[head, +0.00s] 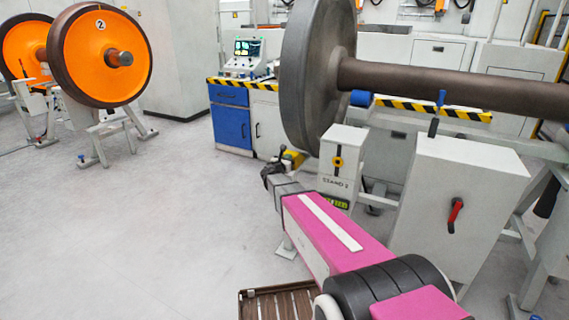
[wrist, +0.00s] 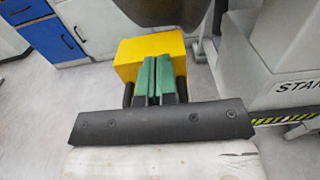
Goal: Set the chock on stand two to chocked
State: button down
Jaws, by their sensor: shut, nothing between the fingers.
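Stand two is a grey box (head: 343,148) labelled "STAND 2", beside a large grey wheel (head: 306,75) on a brown axle. The yellow chock (head: 295,157) is low beside the wheel, left of the stand. It also shows as a yellow block in the wrist view (wrist: 150,48). My gripper (head: 270,168) is at the chock's near side. In the wrist view its green fingers (wrist: 156,62) are together, with nothing between them, in front of the yellow face. I cannot tell whether they touch it. The chock's lower part is partly hidden by my gripper.
A grey cabinet with a red handle (head: 455,214) stands at right. A blue-drawer bench (head: 231,118) is behind. Orange wheels (head: 100,55) stand far left. Floor at left is clear.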

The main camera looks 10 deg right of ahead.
jog(key=shift+w+d, duration=0.15)
jog(key=shift+w, duration=0.05)
jog(key=x, duration=0.6)
jog(key=shift+w+d, duration=0.2)
jog(key=shift+w, duration=0.05)
jog(key=v, duration=1.4)
jog(key=shift+s, duration=0.2)
jog(key=shift+a, duration=0.15)
